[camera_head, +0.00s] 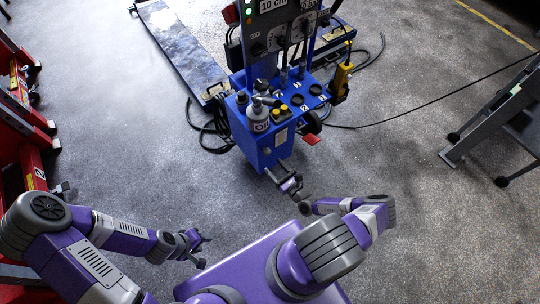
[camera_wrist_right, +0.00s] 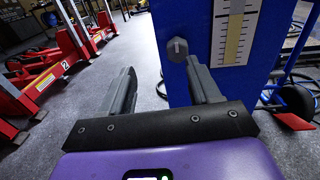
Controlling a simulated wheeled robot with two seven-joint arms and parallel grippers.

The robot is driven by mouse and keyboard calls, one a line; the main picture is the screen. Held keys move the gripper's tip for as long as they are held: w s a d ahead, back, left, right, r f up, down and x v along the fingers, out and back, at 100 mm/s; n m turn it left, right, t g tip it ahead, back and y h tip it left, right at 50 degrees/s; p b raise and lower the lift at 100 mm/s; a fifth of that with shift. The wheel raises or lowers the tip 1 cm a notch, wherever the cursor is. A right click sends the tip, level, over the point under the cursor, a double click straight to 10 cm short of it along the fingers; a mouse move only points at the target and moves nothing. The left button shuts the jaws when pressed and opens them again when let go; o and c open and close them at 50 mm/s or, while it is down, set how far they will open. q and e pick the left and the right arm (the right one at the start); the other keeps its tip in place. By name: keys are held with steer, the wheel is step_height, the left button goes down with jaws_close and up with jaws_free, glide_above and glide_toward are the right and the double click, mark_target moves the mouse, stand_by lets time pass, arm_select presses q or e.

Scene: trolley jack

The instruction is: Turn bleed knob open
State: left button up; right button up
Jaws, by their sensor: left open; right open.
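The blue jack unit (camera_head: 244,135) stands upright in the middle of the head view. In the right wrist view, a grey hexagonal knob (camera_wrist_right: 177,49) sticks out from its blue front panel (camera_wrist_right: 183,18), left of a ruled scale plate (camera_wrist_right: 232,35). I take it for the bleed knob. My right gripper (camera_head: 281,178) is open in front of the unit. In the wrist view the knob is between the fingers (camera_wrist_right: 160,66), close to the right fingertip; I cannot tell whether they touch. My left gripper (camera_head: 203,246) is open and empty, low over the floor at the left.
A bottle (camera_head: 258,116) and several small items stand on the unit's top. A red pedal (camera_head: 312,140) juts out at its right side, with black hoses (camera_head: 204,132) on the floor. Red equipment (camera_head: 32,155) lines the left edge. A grey frame (camera_head: 488,118) stands right. Floor between is clear.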

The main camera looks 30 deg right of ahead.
mark_target(269, 153)
steer(key=shift+m+h, duration=0.5)
steer(key=shift+h, duration=0.3)
steer(key=w, duration=0.2)
steer(key=w+d+b, duration=0.1)
steer(key=w+b, duration=0.1)
steer(key=w, duration=0.1)
steer(key=shift+w+d+f, duration=0.25)
steer(key=shift+w+f, duration=0.1)
steer(key=shift+w+r, duration=0.1)
steer(key=shift+w, duration=0.65)
steer(key=c, duration=1)
